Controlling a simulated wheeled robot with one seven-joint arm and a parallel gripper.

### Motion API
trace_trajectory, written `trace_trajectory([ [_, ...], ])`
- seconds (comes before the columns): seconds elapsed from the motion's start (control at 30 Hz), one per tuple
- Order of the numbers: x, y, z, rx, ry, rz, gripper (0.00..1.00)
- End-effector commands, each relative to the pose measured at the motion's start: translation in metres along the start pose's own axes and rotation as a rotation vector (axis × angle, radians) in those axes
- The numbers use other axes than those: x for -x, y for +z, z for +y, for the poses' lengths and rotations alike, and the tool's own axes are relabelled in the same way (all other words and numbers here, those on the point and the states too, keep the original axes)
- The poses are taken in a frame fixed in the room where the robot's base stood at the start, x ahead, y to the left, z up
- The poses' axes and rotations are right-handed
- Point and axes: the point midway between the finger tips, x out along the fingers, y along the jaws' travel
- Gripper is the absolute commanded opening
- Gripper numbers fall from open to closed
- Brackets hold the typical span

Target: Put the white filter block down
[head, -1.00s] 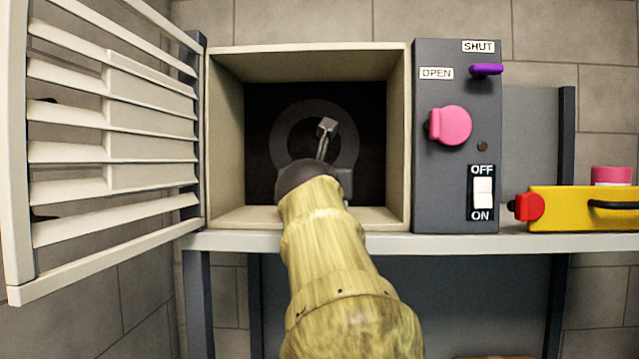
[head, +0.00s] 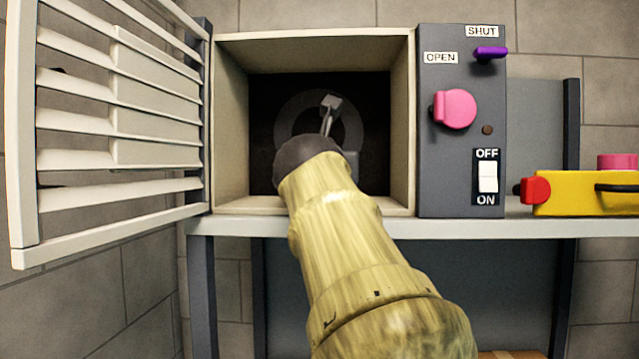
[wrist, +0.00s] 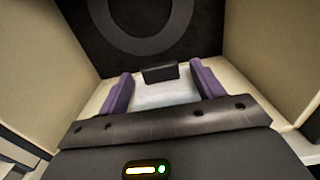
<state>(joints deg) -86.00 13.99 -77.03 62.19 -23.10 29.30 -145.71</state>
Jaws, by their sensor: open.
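The white filter block (wrist: 165,94) shows in the wrist view between the two purple fingers of my gripper (wrist: 160,71). A dark piece (wrist: 160,72) stands at its far edge. My gripper is open around the block, inside the open duct box (head: 229,130). Whether the block touches the box floor or either finger, I cannot tell. In the head view my own wrist and forearm hide the block and the fingers.
The slatted grille door (head: 22,150) is swung open to the left. The dark back wall bears a grey ring (wrist: 150,38). Right of the box stands a control panel (head: 432,180) with a pink knob (head: 454,109), purple lever (head: 490,54) and white switch (head: 488,177). A yellow case (head: 585,200) lies farther right.

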Motion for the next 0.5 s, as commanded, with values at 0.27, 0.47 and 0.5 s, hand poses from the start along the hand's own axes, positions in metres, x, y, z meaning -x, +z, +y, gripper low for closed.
trace_trajectory([
  [0.27,0.037,-0.005,0.002,-0.001,0.006,-0.003,0.67],
  [0.47,0.064,-0.005,0.001,-0.002,0.004,-0.002,0.67],
  [0.5,0.069,-0.005,0.002,-0.001,0.005,-0.002,0.67],
])
